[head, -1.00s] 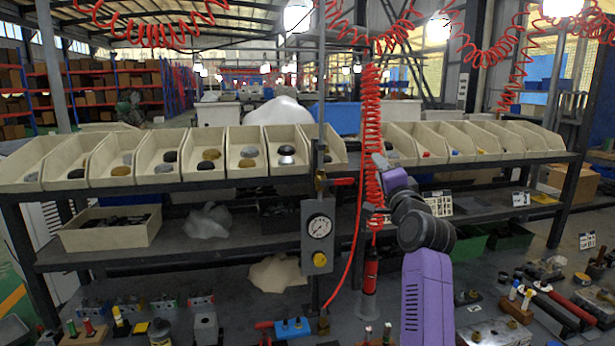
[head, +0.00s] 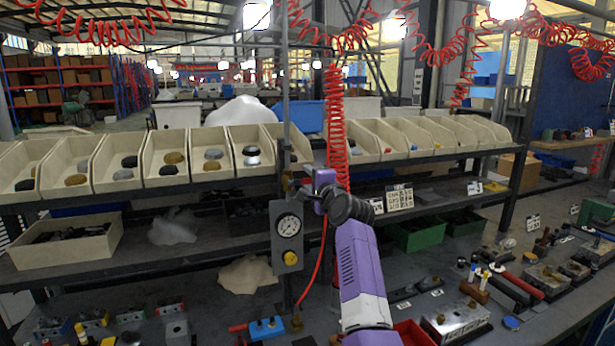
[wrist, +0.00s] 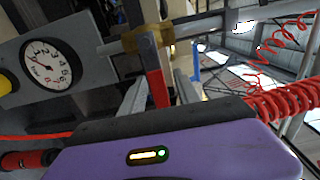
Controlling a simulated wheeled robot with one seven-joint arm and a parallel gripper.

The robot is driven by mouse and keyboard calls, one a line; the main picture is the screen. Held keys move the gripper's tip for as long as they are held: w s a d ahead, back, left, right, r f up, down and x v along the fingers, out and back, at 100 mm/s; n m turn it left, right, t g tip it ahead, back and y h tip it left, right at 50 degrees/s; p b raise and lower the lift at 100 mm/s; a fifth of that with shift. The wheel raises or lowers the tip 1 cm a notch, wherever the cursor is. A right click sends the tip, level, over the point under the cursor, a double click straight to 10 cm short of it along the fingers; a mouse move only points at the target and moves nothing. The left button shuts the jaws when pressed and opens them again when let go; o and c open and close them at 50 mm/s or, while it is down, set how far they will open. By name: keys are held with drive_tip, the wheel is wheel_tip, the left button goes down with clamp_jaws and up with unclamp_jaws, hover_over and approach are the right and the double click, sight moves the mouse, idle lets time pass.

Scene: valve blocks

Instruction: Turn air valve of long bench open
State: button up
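The air valve is a brass body (wrist: 148,40) with a red lever (wrist: 157,87), set on an upright grey pipe (head: 285,110) above a panel with a round gauge. In the wrist view the lever sticks out crosswise to the pipe. My gripper (wrist: 160,95) is open, with one grey finger on each side of the lever. The left finger is close to the lever; I cannot tell if it touches. The gauge (head: 289,226) also shows in the wrist view (wrist: 50,66).
The long bench (head: 225,294) has a shelf of beige bins (head: 120,172) behind the valve. A red coiled hose (head: 336,125) hangs close to my arm. A blue block (head: 267,327) with a red handle and several fittings crowd the bench top.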

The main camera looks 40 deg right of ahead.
drive_tip(key=shift+w+d, duration=0.2)
drive_tip(key=shift+w, duration=0.25)
drive_tip(key=shift+c, duration=0.5)
clamp_jaws()
drive_tip(key=shift+f, duration=0.1)
idle(0.7)
